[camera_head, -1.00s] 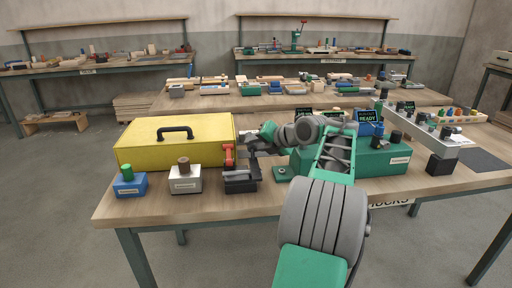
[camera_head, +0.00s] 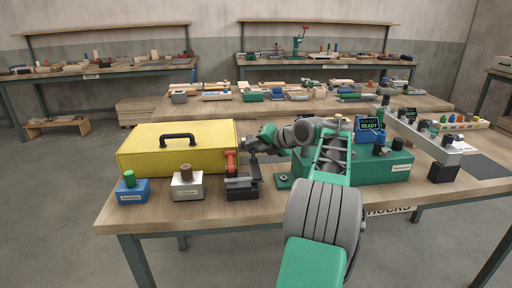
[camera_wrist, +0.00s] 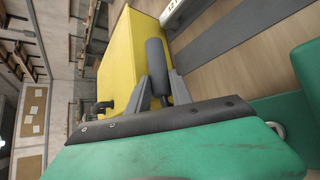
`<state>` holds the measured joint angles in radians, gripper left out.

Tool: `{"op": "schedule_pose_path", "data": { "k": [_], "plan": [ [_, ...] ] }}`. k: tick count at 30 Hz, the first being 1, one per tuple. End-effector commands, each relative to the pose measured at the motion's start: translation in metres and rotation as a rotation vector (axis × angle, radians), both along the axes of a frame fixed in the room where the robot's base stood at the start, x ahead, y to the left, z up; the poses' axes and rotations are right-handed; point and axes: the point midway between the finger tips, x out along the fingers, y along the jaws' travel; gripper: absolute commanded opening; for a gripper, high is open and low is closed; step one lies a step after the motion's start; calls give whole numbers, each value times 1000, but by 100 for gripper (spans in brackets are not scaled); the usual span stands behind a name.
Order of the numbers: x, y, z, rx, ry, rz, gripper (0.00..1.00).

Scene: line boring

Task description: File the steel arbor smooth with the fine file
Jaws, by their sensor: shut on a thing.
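My gripper (camera_wrist: 160,88) is shut on a dark cylindrical grip (camera_wrist: 155,58), which looks like a file handle. In the head view my gripper (camera_head: 260,142) is small, behind and above the dark vise (camera_head: 241,187) with the red lever (camera_head: 231,162). A thin dark piece (camera_head: 253,165) shows between gripper and vise. I cannot tell whether it is the file or the steel arbor, or whether it touches the vise. The arbor is not clearly made out in either view.
A yellow case (camera_head: 165,155) stands just left of the vise. A blue block (camera_head: 131,191) and a white block (camera_head: 187,186) sit at the front left. A green machine box (camera_head: 380,165) and a blue READY display (camera_head: 370,128) stand to the right, partly behind my arm.

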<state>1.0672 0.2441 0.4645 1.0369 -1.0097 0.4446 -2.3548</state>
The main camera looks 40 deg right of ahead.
Motion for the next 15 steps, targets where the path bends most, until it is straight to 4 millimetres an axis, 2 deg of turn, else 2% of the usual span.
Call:
{"op": "schedule_pose_path", "data": {
  "k": [3, 11, 15],
  "plan": [
    [0, 0, 9, -4, -3, -1, 0],
    [0, 0, 12, -5, -5, -1, 0],
    [0, -1, 28, -6, -5, -1, 0]
  ]
}}
